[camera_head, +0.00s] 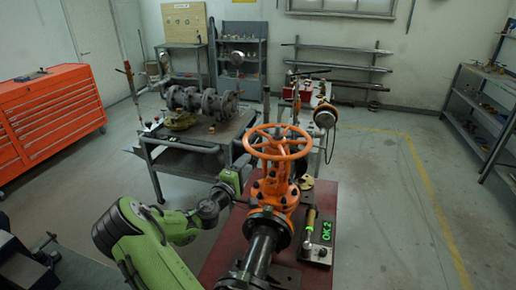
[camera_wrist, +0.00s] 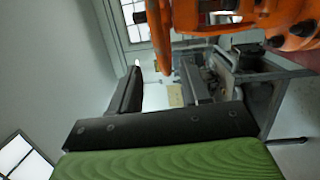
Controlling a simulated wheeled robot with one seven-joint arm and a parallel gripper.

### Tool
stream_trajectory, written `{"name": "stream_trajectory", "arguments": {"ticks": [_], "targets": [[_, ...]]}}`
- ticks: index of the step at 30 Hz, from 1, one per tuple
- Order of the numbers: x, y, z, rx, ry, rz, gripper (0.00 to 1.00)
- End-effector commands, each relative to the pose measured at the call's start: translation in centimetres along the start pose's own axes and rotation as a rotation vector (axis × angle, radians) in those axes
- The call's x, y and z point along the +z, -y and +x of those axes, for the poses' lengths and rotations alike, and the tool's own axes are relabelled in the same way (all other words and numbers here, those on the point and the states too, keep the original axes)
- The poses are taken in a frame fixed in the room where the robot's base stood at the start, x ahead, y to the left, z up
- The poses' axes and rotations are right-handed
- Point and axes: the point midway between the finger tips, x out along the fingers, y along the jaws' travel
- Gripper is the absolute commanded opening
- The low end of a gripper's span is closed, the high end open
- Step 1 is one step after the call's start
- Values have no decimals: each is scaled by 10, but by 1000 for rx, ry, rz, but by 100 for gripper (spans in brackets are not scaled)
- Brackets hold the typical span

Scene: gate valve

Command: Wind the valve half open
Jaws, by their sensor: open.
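The orange gate valve (camera_head: 274,190) stands upright on a red bench (camera_head: 222,250), on a dark flanged pipe. Its spoked orange handwheel (camera_head: 280,156) lies level at the top, around the stem. My gripper (camera_head: 243,165) is at the left of the valve, just below the left side of the wheel rim. In the wrist view my gripper (camera_wrist: 161,68) has its two dark fingers apart with nothing between them. The orange wheel rim (camera_wrist: 160,35) and valve yoke (camera_wrist: 285,40) show beyond the fingertips there. Whether a finger touches the rim cannot be told.
A workbench (camera_head: 170,160) with a dark flanged pipe assembly stands behind left. An orange tool cabinet (camera_head: 50,115) is far left. Floor at right is clear.

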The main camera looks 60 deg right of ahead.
Motion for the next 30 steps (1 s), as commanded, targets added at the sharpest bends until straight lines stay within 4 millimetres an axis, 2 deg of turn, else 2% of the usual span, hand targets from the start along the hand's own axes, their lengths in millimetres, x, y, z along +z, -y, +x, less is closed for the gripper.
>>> {"name": "stream_trajectory", "arguments": {"ticks": [1,6,12,16,22,23,30], "targets": [[1,-3,14,1,3,2,46],[1,-3,57,1,1,2,46],[0,-2,92,0,0,2,46],[-1,0,100,-2,-1,1,46],[-1,1,100,-3,-1,1,46],[-1,1,100,-3,-1,1,45],[-1,1,100,-3,-1,1,8]]}}
